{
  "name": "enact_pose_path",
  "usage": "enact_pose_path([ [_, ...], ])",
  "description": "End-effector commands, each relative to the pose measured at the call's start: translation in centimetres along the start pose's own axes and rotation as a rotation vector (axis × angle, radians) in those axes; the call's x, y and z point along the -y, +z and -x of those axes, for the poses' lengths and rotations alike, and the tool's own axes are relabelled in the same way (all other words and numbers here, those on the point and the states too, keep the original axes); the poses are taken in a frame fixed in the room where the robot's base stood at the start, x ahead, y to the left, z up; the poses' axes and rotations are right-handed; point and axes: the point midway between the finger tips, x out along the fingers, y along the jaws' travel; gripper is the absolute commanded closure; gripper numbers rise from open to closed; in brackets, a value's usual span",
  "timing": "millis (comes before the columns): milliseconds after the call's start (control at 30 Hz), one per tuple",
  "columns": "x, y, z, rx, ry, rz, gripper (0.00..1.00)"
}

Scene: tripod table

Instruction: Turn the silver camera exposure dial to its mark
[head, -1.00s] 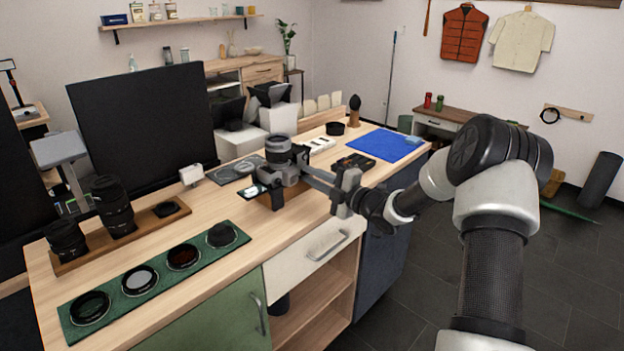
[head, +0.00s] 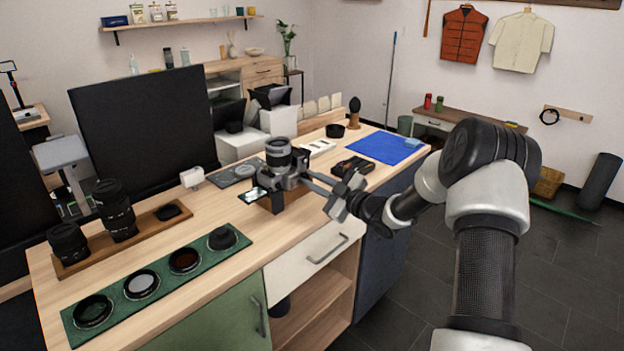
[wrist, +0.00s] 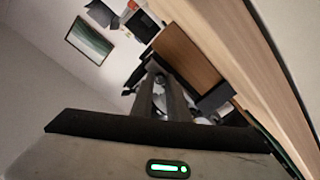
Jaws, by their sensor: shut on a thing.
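My gripper (head: 305,179) reaches in from the right, fingertips at the camera's right side. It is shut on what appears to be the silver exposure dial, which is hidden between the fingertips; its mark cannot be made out. In the wrist view, the two fingers (wrist: 159,90) run close together up to the camera, and the tips cover the spot they grip.
A green mat (head: 165,270) with several round filters lies at the front left. Lenses stand on a wooden tray (head: 150,224) behind it. A black screen (head: 145,125) stands at the back. A blue cloth (head: 383,147) lies at right.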

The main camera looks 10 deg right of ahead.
Motion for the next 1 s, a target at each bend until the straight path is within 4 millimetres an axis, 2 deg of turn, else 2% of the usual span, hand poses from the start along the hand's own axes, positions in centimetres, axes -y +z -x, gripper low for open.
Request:
enact_pose_path([
  [600, 0.00, 0.05, 0.03, 0.001, 0.000, -0.045, 1.00],
  [633, 0.00, 0.05, 0.03, 0.001, 0.000, -0.045, 0.84],
  [733, 0.01, 0.04, 0.03, 0.000, 0.000, -0.045, 0.67],
  [1000, 0.21, 0.05, 0.01, 0.000, -0.003, -0.045, 0.67],
])
